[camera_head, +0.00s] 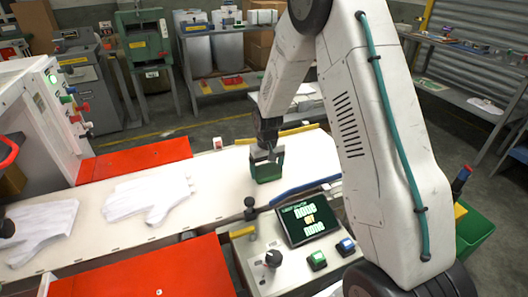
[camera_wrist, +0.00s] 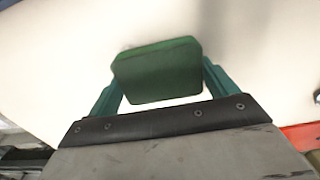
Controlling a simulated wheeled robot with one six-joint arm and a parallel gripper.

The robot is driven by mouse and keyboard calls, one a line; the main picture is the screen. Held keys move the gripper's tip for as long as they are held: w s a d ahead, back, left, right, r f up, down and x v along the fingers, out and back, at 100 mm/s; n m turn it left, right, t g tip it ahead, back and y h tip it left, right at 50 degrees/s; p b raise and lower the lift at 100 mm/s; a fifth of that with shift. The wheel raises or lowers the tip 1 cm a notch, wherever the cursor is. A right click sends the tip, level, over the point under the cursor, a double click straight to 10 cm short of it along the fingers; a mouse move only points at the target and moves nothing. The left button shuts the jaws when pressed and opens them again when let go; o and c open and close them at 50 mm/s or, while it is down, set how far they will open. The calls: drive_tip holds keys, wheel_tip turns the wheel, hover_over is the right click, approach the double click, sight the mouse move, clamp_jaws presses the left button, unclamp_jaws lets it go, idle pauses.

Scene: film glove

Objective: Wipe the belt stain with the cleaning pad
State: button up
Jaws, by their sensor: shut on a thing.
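My gripper (camera_head: 266,156) is shut on the green cleaning pad (camera_head: 268,171), which it holds low over the cream belt (camera_head: 220,172). In the wrist view the pad (camera_wrist: 158,72) sits between the two teal fingers, with the belt (camera_wrist: 50,60) beneath and around it. I cannot tell whether the pad touches the belt. No clear stain shows; a faint grey mark lies at the pad's upper left edge in the wrist view, and I cannot tell whether it is stain or shadow. The belt under the pad is hidden.
White gloves (camera_head: 148,197) lie on the belt to the left. Red covers (camera_head: 134,158) flank the belt. A blue rail (camera_head: 305,187) runs along the near side, by a control panel with a screen (camera_head: 309,221). A green bin (camera_head: 474,235) stands at right.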

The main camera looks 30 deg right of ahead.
drive_tip(key=shift+a, duration=0.2)
drive_tip(key=shift+r, duration=3.8)
drive_tip(key=shift+d, duration=0.1)
